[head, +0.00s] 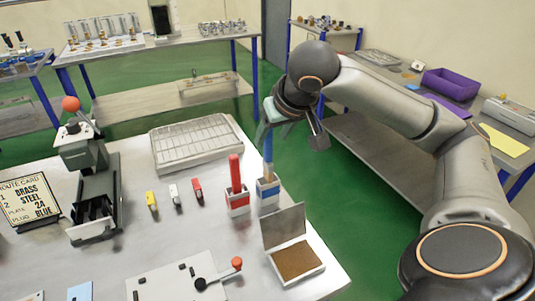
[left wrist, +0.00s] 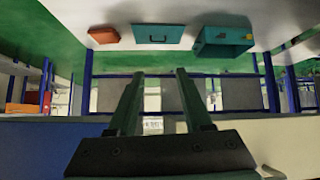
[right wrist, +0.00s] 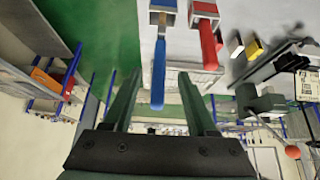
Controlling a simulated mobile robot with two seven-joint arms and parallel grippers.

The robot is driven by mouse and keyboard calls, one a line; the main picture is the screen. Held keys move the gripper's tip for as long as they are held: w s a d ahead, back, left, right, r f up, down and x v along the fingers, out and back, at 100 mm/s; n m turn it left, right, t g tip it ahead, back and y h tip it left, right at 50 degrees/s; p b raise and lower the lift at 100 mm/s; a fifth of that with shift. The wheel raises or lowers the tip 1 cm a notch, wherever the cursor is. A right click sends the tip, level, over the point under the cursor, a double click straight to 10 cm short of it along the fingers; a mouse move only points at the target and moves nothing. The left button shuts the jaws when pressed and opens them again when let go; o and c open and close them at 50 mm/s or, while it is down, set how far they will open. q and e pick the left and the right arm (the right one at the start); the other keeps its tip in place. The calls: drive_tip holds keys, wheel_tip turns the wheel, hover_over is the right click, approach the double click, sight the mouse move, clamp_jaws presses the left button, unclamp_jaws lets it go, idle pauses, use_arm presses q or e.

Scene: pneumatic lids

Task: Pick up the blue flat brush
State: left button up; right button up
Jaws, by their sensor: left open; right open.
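The blue flat brush (head: 268,152) stands upright, handle up, in a small blue-and-white holder (head: 268,191) near the bench's right edge. My right gripper (head: 291,132) is open at the upper end of the handle. In the right wrist view the blue handle (right wrist: 159,70) shows between the spread fingers, without visible contact. My left gripper (left wrist: 158,80) is open and empty, seen only in the left wrist view, away from the brush.
A red brush (head: 235,172) in a red-and-white holder (head: 237,203) stands just left of the blue one. An open box with a brown pad (head: 297,262) lies in front. A wire rack (head: 197,143) lies behind on the left. Green floor lies beyond the bench's right edge.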

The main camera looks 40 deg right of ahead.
sight(270, 142)
drive_tip(key=x, duration=0.5)
drive_tip(key=shift+d+f+b, duration=0.1)
drive_tip(key=shift+f+b, duration=0.2)
drive_tip(key=shift+f, duration=0.05)
drive_tip(key=shift+c, duration=0.2)
clamp_jaws()
